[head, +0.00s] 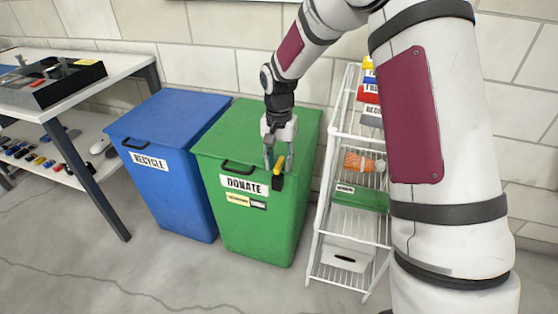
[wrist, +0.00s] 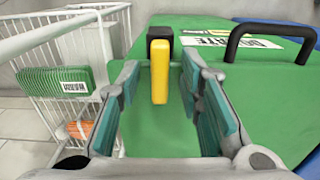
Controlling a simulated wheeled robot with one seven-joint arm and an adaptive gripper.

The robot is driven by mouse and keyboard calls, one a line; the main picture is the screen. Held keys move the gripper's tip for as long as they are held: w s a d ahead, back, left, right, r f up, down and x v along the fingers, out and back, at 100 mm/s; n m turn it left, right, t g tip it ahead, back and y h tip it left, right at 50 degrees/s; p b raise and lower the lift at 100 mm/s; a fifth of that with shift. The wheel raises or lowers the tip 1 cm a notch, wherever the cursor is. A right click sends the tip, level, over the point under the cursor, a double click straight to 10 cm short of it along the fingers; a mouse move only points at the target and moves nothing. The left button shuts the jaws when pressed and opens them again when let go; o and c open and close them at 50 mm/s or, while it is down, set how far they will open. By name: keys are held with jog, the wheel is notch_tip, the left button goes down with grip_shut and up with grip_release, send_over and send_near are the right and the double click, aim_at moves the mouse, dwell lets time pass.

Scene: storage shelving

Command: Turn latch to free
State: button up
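The latch (head: 279,172) is a yellow lever on a black block at the front right edge of the green DONATE bin (head: 265,220). In the wrist view the yellow latch (wrist: 160,70) stands between my two fingers, with its black block at the far end. My gripper (head: 275,163) is just above the bin lid, pointing down at the latch. In the wrist view my gripper (wrist: 160,100) is open, with a gap on each side of the lever. I cannot tell how far the fingertips reach past it.
The bin's black handle (wrist: 270,35) is right of the latch in the wrist view. A blue RECYCLE bin (head: 170,180) stands to the left. A white wire shelf (head: 327,215) stands close on the right. A table (head: 125,65) is at the far left.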

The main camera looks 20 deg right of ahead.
jog(key=shift+c, duration=0.5)
grip_shut()
jog(key=shift+r+n, duration=0.1)
jog(key=shift+n, duration=0.2)
jog(key=n+p, duration=0.2)
jog(key=shift+w+a+n+p, duration=0.1)
jog(key=shift+a+n+p, duration=0.1)
jog(key=shift+n+p, duration=0.1)
jog(key=n+p, duration=0.2)
jog(key=n, duration=0.1)
jog(key=n+p, duration=0.1)
jog(key=n, duration=0.1)
jog(key=shift+a, duration=0.35)
jog(key=n+p, duration=0.1)
jog(key=n, duration=0.2)
jog(key=n+p, duration=0.1)
jog(key=shift+a+n+p, duration=0.3)
jog(key=shift+n, duration=0.1)
jog(key=shift+s+a+n+p, duration=0.15)
jog(key=shift+n+p, duration=0.35)
jog(key=shift+n, duration=0.75)
jog(key=shift+s+a+n+p, duration=0.15)
jog(key=shift+n+p, duration=0.35)
jog(key=shift+n, duration=0.75)
